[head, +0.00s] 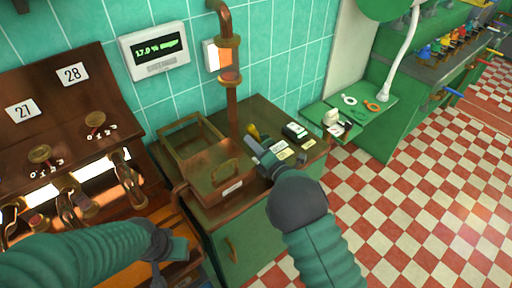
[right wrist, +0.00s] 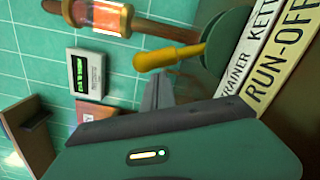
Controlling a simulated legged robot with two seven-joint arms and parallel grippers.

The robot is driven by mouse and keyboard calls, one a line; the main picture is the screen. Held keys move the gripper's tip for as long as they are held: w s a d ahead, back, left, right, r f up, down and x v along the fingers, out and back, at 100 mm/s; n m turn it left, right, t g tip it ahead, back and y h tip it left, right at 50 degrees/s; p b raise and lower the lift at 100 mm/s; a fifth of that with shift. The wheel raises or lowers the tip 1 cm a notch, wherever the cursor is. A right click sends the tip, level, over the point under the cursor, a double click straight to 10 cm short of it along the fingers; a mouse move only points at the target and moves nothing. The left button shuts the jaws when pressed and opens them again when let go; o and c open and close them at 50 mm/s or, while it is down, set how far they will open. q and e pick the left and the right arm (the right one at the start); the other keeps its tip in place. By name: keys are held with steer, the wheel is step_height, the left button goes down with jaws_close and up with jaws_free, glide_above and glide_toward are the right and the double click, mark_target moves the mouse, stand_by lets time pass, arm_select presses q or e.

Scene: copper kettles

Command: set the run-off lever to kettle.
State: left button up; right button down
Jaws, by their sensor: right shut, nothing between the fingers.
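The run-off lever (head: 253,132) has a yellow handle and stands on the cabinet top behind my right gripper. In the right wrist view the lever (right wrist: 172,57) joins a round green base (right wrist: 228,40). Beside the base are a plate reading "RUN-OFF" (right wrist: 285,55) and a strip (right wrist: 245,45) whose visible letters read "RAINER" and "KETT". I cannot tell which word the lever is set to. My right gripper (head: 256,147) is shut and empty, its tips (right wrist: 160,80) close to the handle; contact is unclear. My left gripper (head: 172,248) is low left, its fingers unclear.
A copper box (head: 215,172) with a handle stands left of my right gripper, beside a copper pipe (head: 232,105) with a glowing sight glass. A wall display (head: 155,50) hangs behind. Checkered floor lies right.

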steer(key=shift+d+r, duration=0.1)
steer(key=shift+d, duration=0.05)
steer(key=shift+w+d+r+m, duration=0.1)
steer(key=shift+r+m, duration=0.05)
steer(key=shift+m, duration=0.15)
steer(key=shift+r, duration=0.1)
steer(key=shift+w+d+r+m, duration=0.3)
steer(key=shift+d+m, duration=0.15)
steer(key=shift+m, duration=0.15)
steer(key=w+d+r+m, duration=0.1)
steer(key=w+d+m, duration=0.3)
steer(key=d+m, duration=0.2)
steer(key=shift+w+d+r+m+b, duration=0.2)
steer(key=shift+m+b, duration=0.25)
steer(key=shift+m, duration=0.35)
steer(key=shift+w, duration=0.1)
